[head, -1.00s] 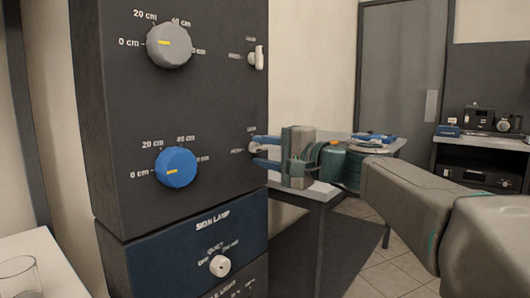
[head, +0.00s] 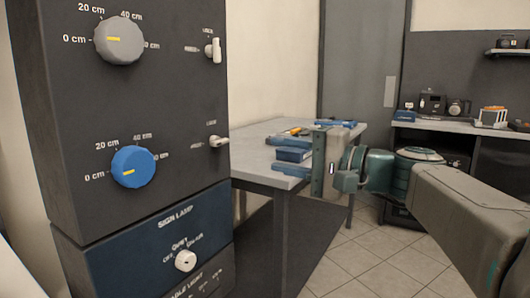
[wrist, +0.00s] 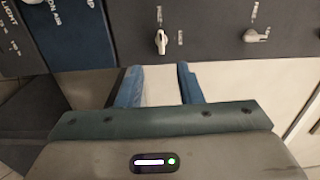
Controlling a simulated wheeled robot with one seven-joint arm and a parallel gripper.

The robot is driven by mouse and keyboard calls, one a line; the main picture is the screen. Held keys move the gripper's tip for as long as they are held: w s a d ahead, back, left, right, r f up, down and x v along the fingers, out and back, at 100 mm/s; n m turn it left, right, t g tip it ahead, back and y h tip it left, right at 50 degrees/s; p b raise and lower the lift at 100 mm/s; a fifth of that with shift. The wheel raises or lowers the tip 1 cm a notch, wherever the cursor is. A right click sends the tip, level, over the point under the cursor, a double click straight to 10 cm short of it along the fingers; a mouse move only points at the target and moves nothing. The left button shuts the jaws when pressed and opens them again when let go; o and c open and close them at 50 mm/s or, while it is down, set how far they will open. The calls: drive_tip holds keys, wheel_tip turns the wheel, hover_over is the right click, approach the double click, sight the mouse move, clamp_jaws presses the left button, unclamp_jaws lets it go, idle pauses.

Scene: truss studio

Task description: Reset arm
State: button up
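My gripper (head: 273,154) is to the right of the dark control panel (head: 180,95), apart from it. Its two blue fingers point toward the panel and are spread, with nothing between them in the wrist view. The panel's lower switch (head: 217,142) has its lever lying sideways. It also shows in the wrist view (wrist: 161,42), beyond the fingertips. The upper switch (head: 213,50) has its lever upright. A grey knob (head: 119,40) and a blue knob (head: 133,167) are on the panel's left side.
A grey table (head: 262,141) with blue and orange items stands behind my gripper. The blue sign lamp panel (head: 140,235) with a white knob (head: 185,261) sits below the switches. A counter (head: 450,128) with devices is at the far right. Tiled floor (head: 350,262) is clear.

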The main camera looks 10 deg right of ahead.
drive_tip(key=s+a+f+n+g+h+p, duration=0.2)
drive_tip(key=s+f+g+h+p, duration=0.35)
drive_tip(key=p, duration=1.15)
drive_tip(key=s+d+r+n+g+h+p, duration=0.2)
drive_tip(key=s+d+n+h+p, duration=0.3)
drive_tip(key=p, duration=1)
drive_tip(key=s+d+r+h, duration=0.1)
drive_tip(key=s+d+h, duration=0.1)
drive_tip(key=s+h, duration=0.1)
drive_tip(key=shift+s+r+g+h, duration=0.3)
drive_tip(key=shift+s+g+h, duration=0.05)
drive_tip(key=shift+s, duration=0.55)
drive_tip(key=shift+o, duration=0.4)
drive_tip(key=shift+d, duration=0.1)
